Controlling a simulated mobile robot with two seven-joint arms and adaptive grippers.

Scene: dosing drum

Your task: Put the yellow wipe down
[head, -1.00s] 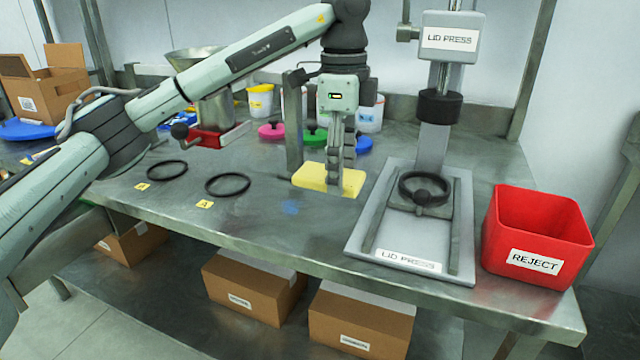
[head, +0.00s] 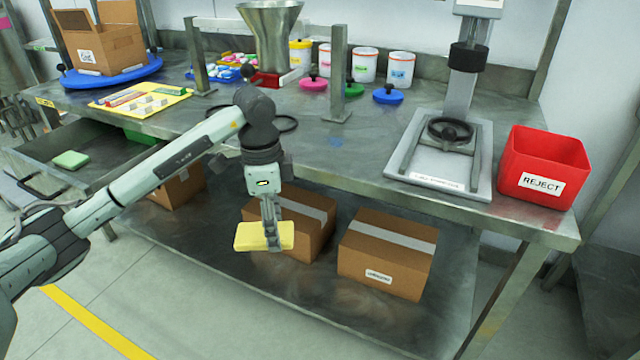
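The yellow wipe (head: 248,237) is a flat yellow block in the head view. My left gripper (head: 271,240) is shut on it, pointing down. It holds the wipe in front of the table's front edge, with the lower shelf and a cardboard box behind it in the picture. The fingers hide part of the wipe's right side. My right gripper is not in view.
The steel table (head: 320,160) has free room in its middle. The lid press (head: 440,160) and red reject bin (head: 545,165) stand at its right. Cardboard boxes (head: 385,250) fill part of the lower shelf (head: 340,305). An open drawer (head: 110,150) at left holds a green pad (head: 70,159).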

